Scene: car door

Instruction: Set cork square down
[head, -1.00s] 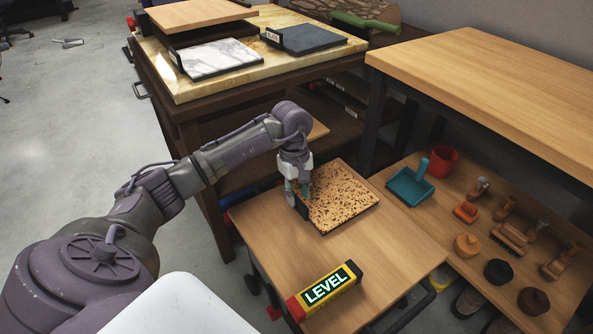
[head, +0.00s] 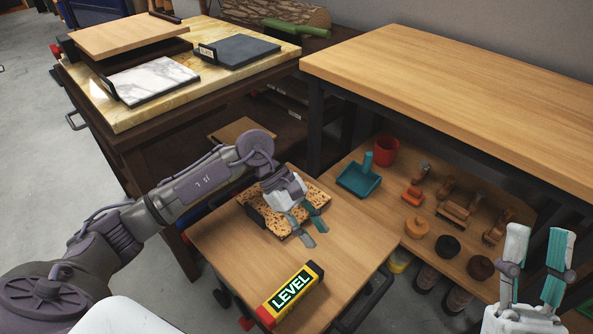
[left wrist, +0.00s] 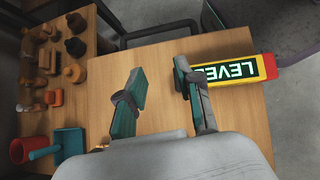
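The speckled cork square (head: 312,188) lies flat on the small wooden table (head: 225,240), with a dark piece at its left edge. My left gripper (head: 310,231) is in front of it in the head view, fingers pointing toward the near right and hiding its middle. In the left wrist view, the left fingers (left wrist: 165,100) are apart with only bare tabletop between them; the cork is out of that view. My right gripper (head: 537,265) is at the lower right, fingers up, open and empty.
A lower shelf at right holds a teal dustpan (head: 358,180), a red cup (head: 386,150), brushes and knobs. A higher wooden table (head: 450,90) stands behind. The tabletop's right part is clear.

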